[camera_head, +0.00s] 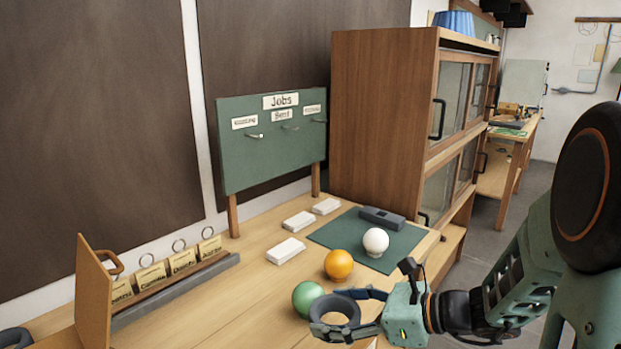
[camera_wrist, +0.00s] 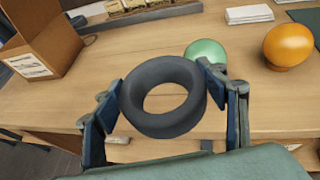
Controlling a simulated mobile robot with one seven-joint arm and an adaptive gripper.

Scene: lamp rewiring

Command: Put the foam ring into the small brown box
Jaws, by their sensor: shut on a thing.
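The foam ring (camera_head: 335,319) is thick and dark grey. My gripper (camera_head: 346,307) is shut on it, and the ring is held above the table's front part. In the wrist view the ring (camera_wrist: 134,99) sits tilted between my two fingertips (camera_wrist: 163,88), its hole clear. The small brown box (camera_head: 92,305) stands on the left of the table, apart from the ring; the head view shows mainly its tall side and a loop at the top.
A green ball (camera_head: 306,298) is close behind my gripper. An orange ball (camera_head: 338,264) and a white ball (camera_head: 376,241) are farther back. A rack of tags (camera_head: 170,272) stands beside the box. Table between is clear.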

